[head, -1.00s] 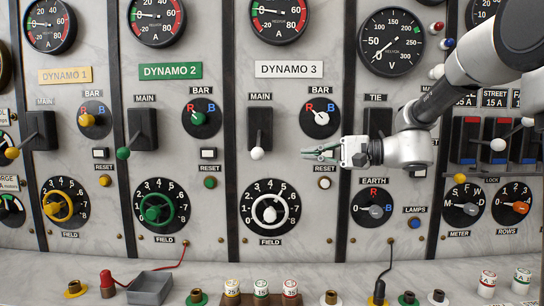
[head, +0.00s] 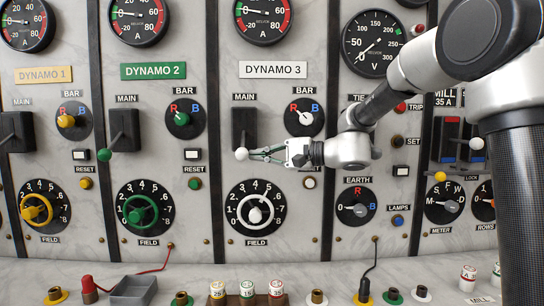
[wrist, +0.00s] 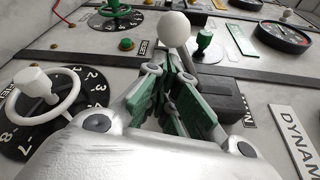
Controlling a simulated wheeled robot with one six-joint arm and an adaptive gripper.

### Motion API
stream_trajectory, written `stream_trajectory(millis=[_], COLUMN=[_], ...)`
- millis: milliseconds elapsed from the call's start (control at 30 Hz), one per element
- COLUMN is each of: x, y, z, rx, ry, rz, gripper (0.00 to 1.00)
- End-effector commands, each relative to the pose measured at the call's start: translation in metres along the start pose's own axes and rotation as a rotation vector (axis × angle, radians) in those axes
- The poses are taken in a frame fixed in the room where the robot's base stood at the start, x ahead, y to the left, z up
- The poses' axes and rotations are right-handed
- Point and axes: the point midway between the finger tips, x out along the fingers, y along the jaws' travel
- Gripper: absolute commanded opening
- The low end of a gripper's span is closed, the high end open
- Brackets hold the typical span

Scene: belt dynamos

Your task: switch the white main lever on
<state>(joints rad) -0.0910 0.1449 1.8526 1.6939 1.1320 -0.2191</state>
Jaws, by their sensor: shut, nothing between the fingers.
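The white main lever is a black block (head: 244,125) under the DYNAMO 3 plate, with a white ball knob (head: 241,154) at its lower end, so the lever hangs down. In the wrist view the knob (wrist: 173,28) stands on a pale stem just past my fingertips. My gripper (head: 256,155) comes in from the right, its green-padded fingers shut and empty, with the tips right beside the knob. They also show in the wrist view (wrist: 178,70). I cannot tell whether the tips touch the knob or stem.
A white field wheel (head: 255,211) sits below the lever, and it also shows in the wrist view (wrist: 40,100). The DYNAMO 3 bar switch (head: 304,118) is just above my gripper.

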Motion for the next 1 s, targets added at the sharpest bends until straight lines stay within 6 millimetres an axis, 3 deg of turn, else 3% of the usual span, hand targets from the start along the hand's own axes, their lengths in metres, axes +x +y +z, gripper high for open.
stream_trajectory(millis=[1000], x=[-0.0006], y=[-0.0059], z=[0.0078], rx=[0.095], ry=[-0.001], rz=[0.032], gripper=[0.00])
